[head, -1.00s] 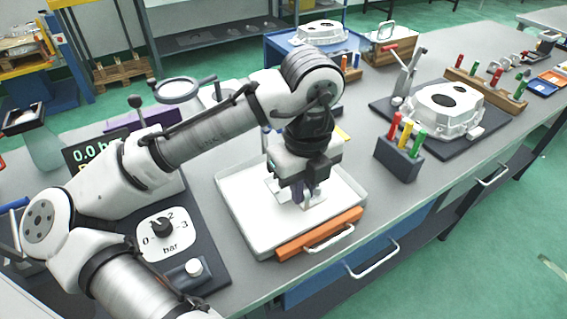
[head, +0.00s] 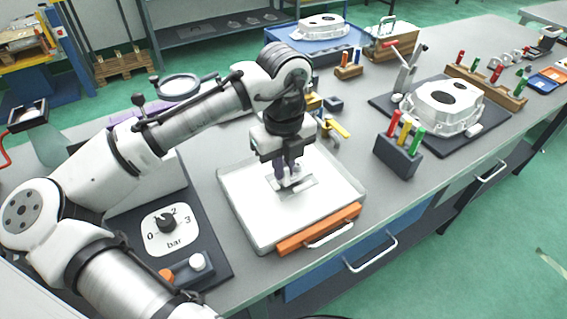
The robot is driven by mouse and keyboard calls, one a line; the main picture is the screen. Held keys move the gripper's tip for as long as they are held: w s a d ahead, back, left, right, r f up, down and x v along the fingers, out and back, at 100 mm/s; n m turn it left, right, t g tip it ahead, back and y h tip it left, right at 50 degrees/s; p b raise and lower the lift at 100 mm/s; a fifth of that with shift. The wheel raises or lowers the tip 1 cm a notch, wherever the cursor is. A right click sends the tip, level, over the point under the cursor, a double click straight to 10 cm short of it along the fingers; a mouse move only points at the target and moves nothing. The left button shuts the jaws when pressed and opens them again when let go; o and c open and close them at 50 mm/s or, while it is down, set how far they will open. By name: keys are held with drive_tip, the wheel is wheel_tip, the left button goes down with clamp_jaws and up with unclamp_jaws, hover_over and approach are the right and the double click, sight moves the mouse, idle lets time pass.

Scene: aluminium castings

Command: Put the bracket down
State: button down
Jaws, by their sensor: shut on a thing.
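My gripper (head: 287,176) points down over the white tray (head: 233,205) and is shut on the bracket (head: 304,184). The bracket is a small light-grey metal piece, partly hidden by the fingers. It is low over the middle of the tray floor; I cannot tell whether it touches the floor. The tray has low walls and an orange front edge (head: 290,243) with a metal handle.
A pressure panel with a dial (head: 166,223) stands left of the tray. A dark block with coloured pegs (head: 398,153) is to the right. Yellow clamps (head: 335,127) lie behind. A casting (head: 440,108) sits on a dark mat further right.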

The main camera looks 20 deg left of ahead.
drive_tip(key=shift+f, duration=0.55)
drive_tip(key=c, duration=1.5)
unclamp_jaws()
wheel_tip(320, 180, up, 13)
drive_tip(key=shift+r+b, duration=0.15)
drive_tip(key=shift+b, duration=0.15)
